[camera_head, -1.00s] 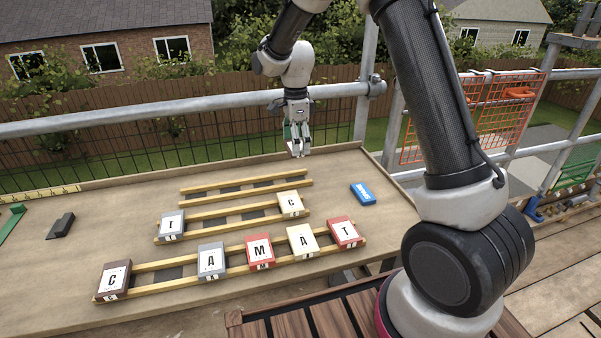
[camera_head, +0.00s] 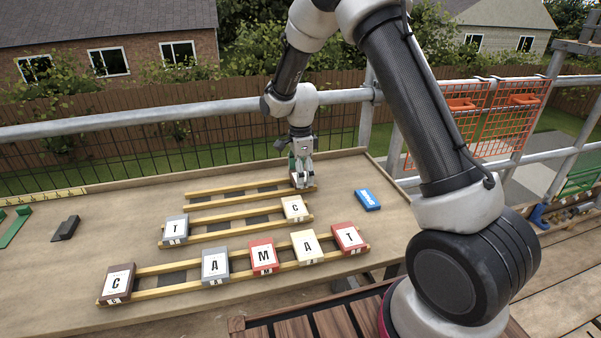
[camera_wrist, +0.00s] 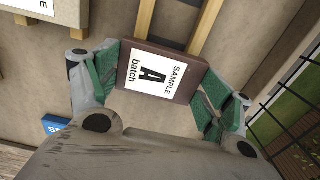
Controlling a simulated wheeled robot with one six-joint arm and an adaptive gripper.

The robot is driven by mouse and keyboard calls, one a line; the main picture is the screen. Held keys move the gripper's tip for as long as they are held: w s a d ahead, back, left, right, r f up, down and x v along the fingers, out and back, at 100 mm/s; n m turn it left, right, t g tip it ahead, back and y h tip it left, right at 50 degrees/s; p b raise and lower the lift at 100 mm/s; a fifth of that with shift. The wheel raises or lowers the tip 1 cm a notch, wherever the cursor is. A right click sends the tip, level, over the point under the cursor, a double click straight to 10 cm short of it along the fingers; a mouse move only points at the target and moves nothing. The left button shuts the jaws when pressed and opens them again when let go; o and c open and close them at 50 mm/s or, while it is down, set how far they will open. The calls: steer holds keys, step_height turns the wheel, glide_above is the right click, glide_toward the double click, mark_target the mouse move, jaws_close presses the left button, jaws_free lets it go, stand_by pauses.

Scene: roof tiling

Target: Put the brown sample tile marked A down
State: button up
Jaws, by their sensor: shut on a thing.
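The brown sample tile marked A (camera_wrist: 130,68) is between the green-padded fingers of my gripper (camera_wrist: 162,80) in the wrist view. Its white label reads "SAMPLE A batch". In the head view my gripper (camera_head: 302,178) is at the right end of the rearmost pair of wooden battens (camera_head: 235,192), and the tile is mostly hidden by the fingers. My gripper is shut on the tile. In the wrist view the tile's far edge overlaps the ends of two battens (camera_wrist: 143,18); I cannot tell whether it rests on them.
The middle battens hold a grey T tile (camera_head: 174,228) and a cream C tile (camera_head: 295,207). The front battens hold several lettered tiles, including a brown C tile (camera_head: 116,282). A blue block (camera_head: 367,199) lies to the right. A dark block (camera_head: 66,228) lies at left. A metal railing (camera_head: 150,120) runs behind.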

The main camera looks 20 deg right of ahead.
steer(key=shift+f, duration=0.25)
steer(key=o, duration=1.1)
step_height(320, 180, up, 13)
steer(key=s+d+r+n+t, duration=0.2)
steer(key=s+d+r+n, duration=0.6)
steer(key=s+r, duration=0.5)
steer(key=s+d+n, duration=0.2)
steer(key=s+n, duration=0.1)
steer(key=s, duration=0.4)
steer(key=s+d+r+n+t, duration=0.1)
steer(key=s+d+n, duration=0.1)
steer(key=s, duration=0.5)
steer(key=s+d+n+t, duration=0.1)
steer(key=s+d+n, duration=0.2)
steer(key=s+n, duration=0.2)
steer(key=shift+s+r, duration=0.15)
steer(key=shift+s, duration=0.9)
